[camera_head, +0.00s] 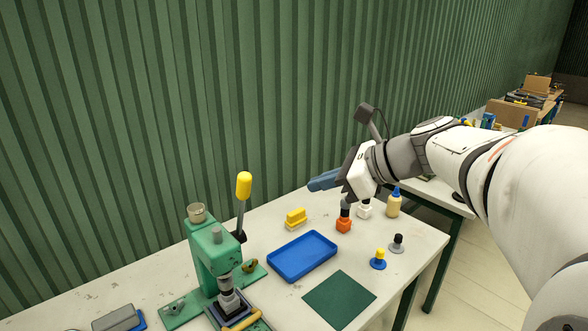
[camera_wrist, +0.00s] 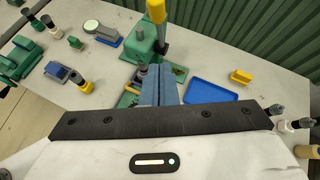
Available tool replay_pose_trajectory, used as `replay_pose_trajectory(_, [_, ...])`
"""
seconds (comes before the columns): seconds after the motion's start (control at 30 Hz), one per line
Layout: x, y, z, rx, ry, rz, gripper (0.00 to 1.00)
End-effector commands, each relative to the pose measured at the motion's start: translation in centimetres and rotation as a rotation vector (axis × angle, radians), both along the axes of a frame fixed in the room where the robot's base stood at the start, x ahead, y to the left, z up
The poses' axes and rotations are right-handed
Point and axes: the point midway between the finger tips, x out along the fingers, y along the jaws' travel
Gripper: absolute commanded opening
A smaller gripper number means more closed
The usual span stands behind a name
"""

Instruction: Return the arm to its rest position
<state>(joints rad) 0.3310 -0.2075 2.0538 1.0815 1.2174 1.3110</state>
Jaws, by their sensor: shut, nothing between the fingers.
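My gripper (camera_head: 312,185) is raised above the back right part of the white table (camera_head: 180,282) in the head view. Its blue-grey fingers point left and are shut with nothing between them. In the wrist view the closed fingers (camera_wrist: 158,72) stand together at the middle, in front of part of the green press. My white arm (camera_head: 470,155) reaches in from the right side of the head view.
A blue tray (camera_head: 303,276), yellow block (camera_head: 296,216) and green mat (camera_head: 340,300) lie nearby. A green press (camera_head: 213,260) with a yellow-knobbed lever (camera_head: 243,186) stands left.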

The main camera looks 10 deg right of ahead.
Motion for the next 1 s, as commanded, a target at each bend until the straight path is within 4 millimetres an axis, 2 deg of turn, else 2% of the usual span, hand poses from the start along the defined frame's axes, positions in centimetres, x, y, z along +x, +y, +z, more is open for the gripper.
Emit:
replay_pose_trajectory(0.13, [-1.7,0.6,-1.9,-0.134,-0.048,0.091,0.0])
replay_pose_trajectory(0.23, [-4.5,1.0,-5.0,-0.359,-0.139,0.266,0.0])
replay_pose_trajectory(0.4, [-10.3,0.0,-11.0,-0.824,-0.348,0.744,0.0])
replay_pose_trajectory(0.53, [-13.6,-1.7,-14.1,-1.103,-0.498,1.139,0.0])
replay_pose_trajectory(0.6, [-14.7,-2.6,-15.1,-1.21,-0.561,1.321,0.0])
replay_pose_trajectory(0.73, [-15.8,-3.8,-16.3,-1.328,-0.636,1.559,0.0])
replay_pose_trajectory(0.83, [-16.1,-4.2,-16.6,-1.366,-0.66,1.641,0.0])
replay_pose_trajectory(1.0, [-16.2,-4.3,-16.6,-1.373,-0.665,1.661,0.0])
